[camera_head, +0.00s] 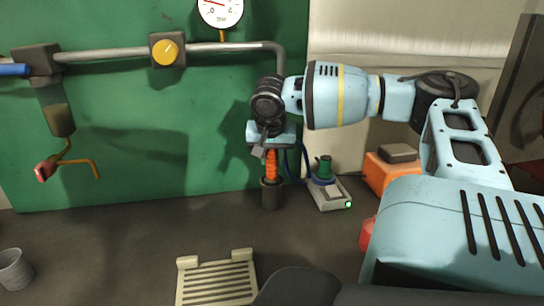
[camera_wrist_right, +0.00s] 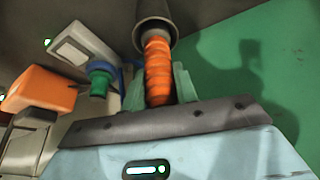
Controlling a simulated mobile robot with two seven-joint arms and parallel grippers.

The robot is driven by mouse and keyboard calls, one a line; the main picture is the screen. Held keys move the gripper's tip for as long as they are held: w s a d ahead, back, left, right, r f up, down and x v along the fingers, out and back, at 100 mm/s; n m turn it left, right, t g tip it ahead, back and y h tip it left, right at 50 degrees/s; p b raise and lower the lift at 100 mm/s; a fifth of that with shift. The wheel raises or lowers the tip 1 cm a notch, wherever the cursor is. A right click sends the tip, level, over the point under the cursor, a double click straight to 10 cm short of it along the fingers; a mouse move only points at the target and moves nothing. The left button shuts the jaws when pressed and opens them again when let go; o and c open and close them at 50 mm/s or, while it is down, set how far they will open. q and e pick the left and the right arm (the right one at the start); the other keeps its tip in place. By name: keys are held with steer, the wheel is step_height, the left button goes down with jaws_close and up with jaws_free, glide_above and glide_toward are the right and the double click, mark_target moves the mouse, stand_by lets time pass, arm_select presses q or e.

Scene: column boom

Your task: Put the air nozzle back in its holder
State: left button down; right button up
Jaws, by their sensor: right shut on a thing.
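The orange ribbed body (camera_head: 271,165), which I take to be the air nozzle, stands upright below my right gripper (camera_head: 271,148). My right gripper is shut on its upper part, and the fingers hide some of it. Its lower end is inside the mouth of a dark grey cylindrical cup (camera_head: 271,196), which looks like the holder. The right wrist view shows the orange body (camera_wrist_right: 157,68) between the fingers of the gripper (camera_wrist_right: 159,88), running into the cup (camera_wrist_right: 155,28). I cannot tell how deep it sits. My left gripper is not in view.
A pale device with a green top (camera_head: 325,168) and a blue cable stands just right of the cup. An orange box (camera_head: 388,172) is farther right. A slatted beige rack (camera_head: 216,280) lies in front. A green panel (camera_head: 190,130) with a pipe rises behind.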

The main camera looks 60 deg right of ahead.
steer(key=shift+f, duration=0.15)
steer(key=o, duration=1.1)
steer(key=shift+a+r, duration=0.1)
steer(key=shift+r, duration=0.35)
steer(key=v, duration=1.1)
steer(key=shift+r, duration=0.25)
